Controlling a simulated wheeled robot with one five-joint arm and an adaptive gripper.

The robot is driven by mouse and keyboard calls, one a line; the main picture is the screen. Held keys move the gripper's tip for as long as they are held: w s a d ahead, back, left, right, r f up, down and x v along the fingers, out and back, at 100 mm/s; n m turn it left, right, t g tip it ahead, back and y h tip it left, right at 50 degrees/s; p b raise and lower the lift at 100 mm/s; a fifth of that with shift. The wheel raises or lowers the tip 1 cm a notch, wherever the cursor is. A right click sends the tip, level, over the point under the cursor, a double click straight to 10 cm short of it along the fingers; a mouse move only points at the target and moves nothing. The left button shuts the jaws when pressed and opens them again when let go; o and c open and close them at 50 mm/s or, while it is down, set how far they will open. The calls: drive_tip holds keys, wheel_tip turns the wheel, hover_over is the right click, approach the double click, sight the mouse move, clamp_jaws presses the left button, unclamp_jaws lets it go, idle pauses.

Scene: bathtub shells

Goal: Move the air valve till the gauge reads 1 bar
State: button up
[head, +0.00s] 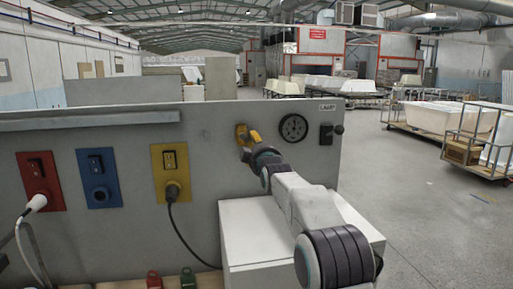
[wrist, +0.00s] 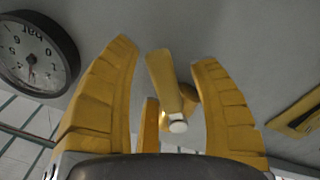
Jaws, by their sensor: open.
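My gripper (wrist: 165,52) is open in the wrist view, with one yellow finger on each side of the air valve. The valve's yellow handle (wrist: 163,78) stands between the fingers, with a pale nut (wrist: 178,126) at its lower end. A gap shows on the left of the handle; on the right, I cannot tell whether the valve touches the finger. The round gauge (wrist: 38,58) is upside down at the upper left, and its reading is unclear. In the head view my gripper (head: 247,138) is at the panel, left of the gauge (head: 293,128), and largely hides the valve.
The grey panel (head: 215,180) carries red (head: 41,183), blue (head: 99,179) and yellow (head: 170,174) sockets, with cables in the red and yellow ones. A black switch (head: 327,136) is right of the gauge. A white box (head: 255,250) stands below my arm. Open floor lies to the right.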

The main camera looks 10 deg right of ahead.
clamp_jaws()
idle(0.5)
